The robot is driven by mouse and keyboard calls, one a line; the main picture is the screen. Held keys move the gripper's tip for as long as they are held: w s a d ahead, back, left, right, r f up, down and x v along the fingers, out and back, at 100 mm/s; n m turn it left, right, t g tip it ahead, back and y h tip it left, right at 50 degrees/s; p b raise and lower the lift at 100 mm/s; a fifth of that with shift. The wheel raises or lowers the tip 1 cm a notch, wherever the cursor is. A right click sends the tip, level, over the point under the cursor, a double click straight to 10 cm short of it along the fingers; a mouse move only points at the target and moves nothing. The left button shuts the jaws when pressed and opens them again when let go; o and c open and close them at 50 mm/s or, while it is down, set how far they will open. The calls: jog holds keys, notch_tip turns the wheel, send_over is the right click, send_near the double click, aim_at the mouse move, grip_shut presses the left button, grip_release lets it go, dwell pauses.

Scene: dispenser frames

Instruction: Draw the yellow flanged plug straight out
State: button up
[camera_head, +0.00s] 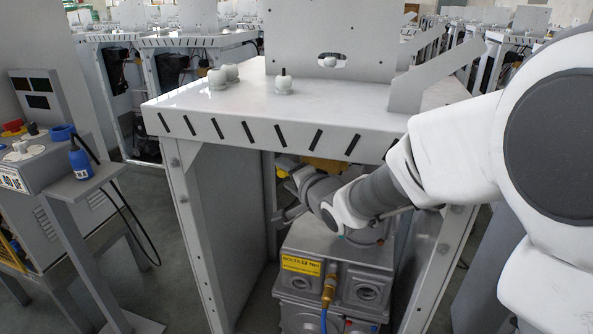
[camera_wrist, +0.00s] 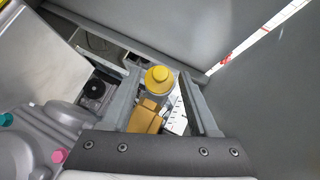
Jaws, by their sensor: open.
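The yellow flanged plug (camera_wrist: 158,76) shows in the wrist view as a round yellow cap on a grey cylindrical body. My gripper (camera_wrist: 165,93) is open, its two grey fingers on either side of the plug with gaps beside it. I cannot tell how deep the plug sits between them. An orange-tan block (camera_wrist: 146,117) lies just below the plug in the picture. In the head view my gripper end (camera_head: 287,196) is under the grey frame's top, and the plug cannot be made out there.
A grey machine housing (camera_head: 345,249) with a yellow label stands below my arm. The frame's top (camera_head: 300,110) overhangs my arm, with side panels (camera_head: 228,205) close by. A control stand (camera_head: 45,185) with a blue bottle (camera_head: 80,160) stands at left.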

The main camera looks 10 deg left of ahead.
grip_shut()
jog(key=shift+s, duration=0.1)
dwell(0.3)
jog(key=s+b, duration=0.1)
jog(key=s, duration=0.5)
jog(key=shift+a+b, duration=0.35)
jog(key=shift+a, duration=0.1)
dwell(0.4)
jog(key=shift+s, duration=0.1)
dwell(0.3)
